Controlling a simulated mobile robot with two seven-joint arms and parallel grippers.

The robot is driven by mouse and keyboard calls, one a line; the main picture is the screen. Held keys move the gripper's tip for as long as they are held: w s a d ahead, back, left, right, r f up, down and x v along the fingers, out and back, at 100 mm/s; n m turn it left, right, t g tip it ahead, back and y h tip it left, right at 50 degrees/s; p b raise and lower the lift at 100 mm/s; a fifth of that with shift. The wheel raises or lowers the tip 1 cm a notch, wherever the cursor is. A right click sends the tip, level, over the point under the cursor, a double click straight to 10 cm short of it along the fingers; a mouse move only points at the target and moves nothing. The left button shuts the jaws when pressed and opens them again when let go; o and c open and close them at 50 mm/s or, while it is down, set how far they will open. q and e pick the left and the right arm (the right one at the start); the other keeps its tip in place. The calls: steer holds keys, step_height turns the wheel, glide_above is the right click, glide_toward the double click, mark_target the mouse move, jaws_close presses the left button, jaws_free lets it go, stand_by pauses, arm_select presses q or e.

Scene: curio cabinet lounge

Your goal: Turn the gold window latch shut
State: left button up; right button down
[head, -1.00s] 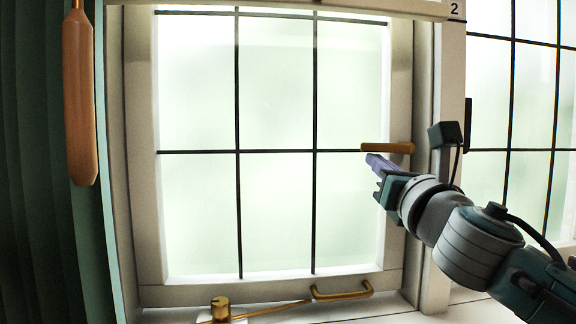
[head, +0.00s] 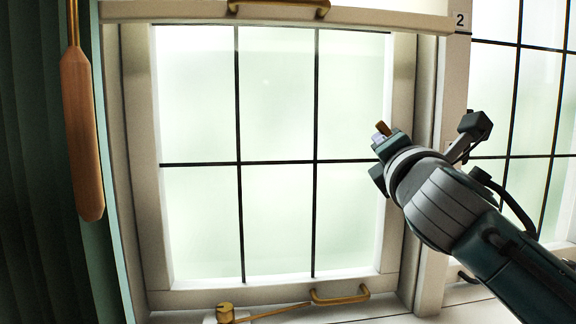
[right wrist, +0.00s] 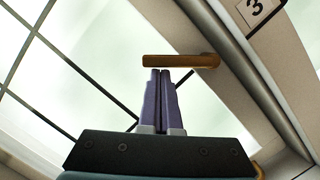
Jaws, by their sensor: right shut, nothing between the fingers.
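The gold window latch (right wrist: 172,61) shows in the right wrist view as a bar pointing left from its pivot on the pale window frame. In the head view only a small gold end of it (head: 382,128) shows; my right gripper and arm hide the rest. My right gripper (right wrist: 160,72) is shut and empty. Its purple fingertips are at the bar's lower edge, near its middle; I cannot tell whether they touch. My left gripper is in neither current view.
A gold pull handle (head: 340,297) and a gold stay with a round knob (head: 225,312) sit along the bottom of the window. Another gold handle (head: 280,8) is on the rail above. A wooden paddle-shaped piece (head: 82,135) hangs at left before the dark green curtain (head: 30,180).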

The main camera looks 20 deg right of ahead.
steer(key=d+r+m+p, duration=0.1)
steer(key=m+p, duration=0.1)
steer(key=d+r+m+g+p, duration=0.1)
steer(key=m+p, duration=0.1)
steer(key=m, duration=0.1)
steer(key=d+r+m+g+p, duration=0.1)
steer(key=m+p, duration=0.1)
steer(key=shift+s+d+r+m+p, duration=0.15)
steer(key=shift+s+r+m+p, duration=0.1)
steer(key=shift+s+m+p, duration=0.15)
steer(key=shift+d+m, duration=0.15)
steer(key=shift+m, duration=0.15)
steer(key=shift+p, duration=0.3)
